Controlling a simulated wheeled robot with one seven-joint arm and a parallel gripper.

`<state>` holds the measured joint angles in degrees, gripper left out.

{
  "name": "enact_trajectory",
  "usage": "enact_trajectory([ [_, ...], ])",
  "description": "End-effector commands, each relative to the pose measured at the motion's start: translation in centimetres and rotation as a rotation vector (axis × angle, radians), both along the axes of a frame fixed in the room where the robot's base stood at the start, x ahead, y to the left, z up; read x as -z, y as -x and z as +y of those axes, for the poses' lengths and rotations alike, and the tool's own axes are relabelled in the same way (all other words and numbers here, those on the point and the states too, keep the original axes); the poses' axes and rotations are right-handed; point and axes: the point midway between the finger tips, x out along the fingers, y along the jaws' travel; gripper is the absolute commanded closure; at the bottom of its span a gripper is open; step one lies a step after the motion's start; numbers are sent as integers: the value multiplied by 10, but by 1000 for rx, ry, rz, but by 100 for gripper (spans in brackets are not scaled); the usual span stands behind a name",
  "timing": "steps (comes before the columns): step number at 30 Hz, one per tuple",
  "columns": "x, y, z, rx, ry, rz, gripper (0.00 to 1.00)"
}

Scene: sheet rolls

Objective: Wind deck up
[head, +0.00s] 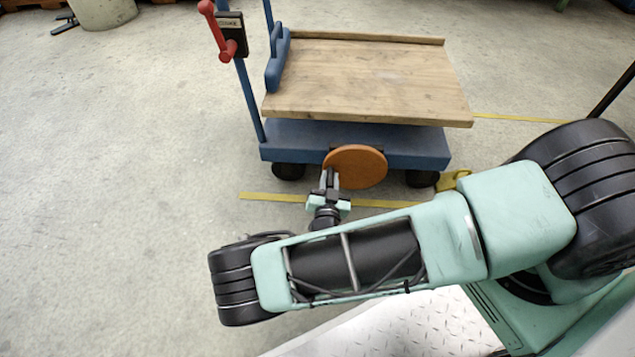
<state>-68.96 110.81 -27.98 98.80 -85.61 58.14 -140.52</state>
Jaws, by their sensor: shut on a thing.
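The deck (370,80) is a flat wooden platform on a blue wheeled lift cart (285,143). It sits a little above the blue base. An orange-brown round wheel (362,167) is on the near side of the base. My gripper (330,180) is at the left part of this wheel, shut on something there. The fingertips are small in the view, and the exact part they hold is hard to make out; it looks like the wheel's handle. A red lever (214,28) stands on a dark labelled box (232,35) on the cart's left upright.
Yellow floor lines (270,197) run in front of and behind the cart. A yellow piece (455,180) lies by the cart's right front caster. A pale cylinder (103,12) stands at the top left. The floor left of the cart is clear.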

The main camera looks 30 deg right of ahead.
Motion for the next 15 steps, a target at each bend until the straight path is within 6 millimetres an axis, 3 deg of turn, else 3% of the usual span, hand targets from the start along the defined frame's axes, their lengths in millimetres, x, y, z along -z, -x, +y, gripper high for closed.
enact_trajectory([
  [15, 6, 2, -9, 0, 40, 30, 100],
])
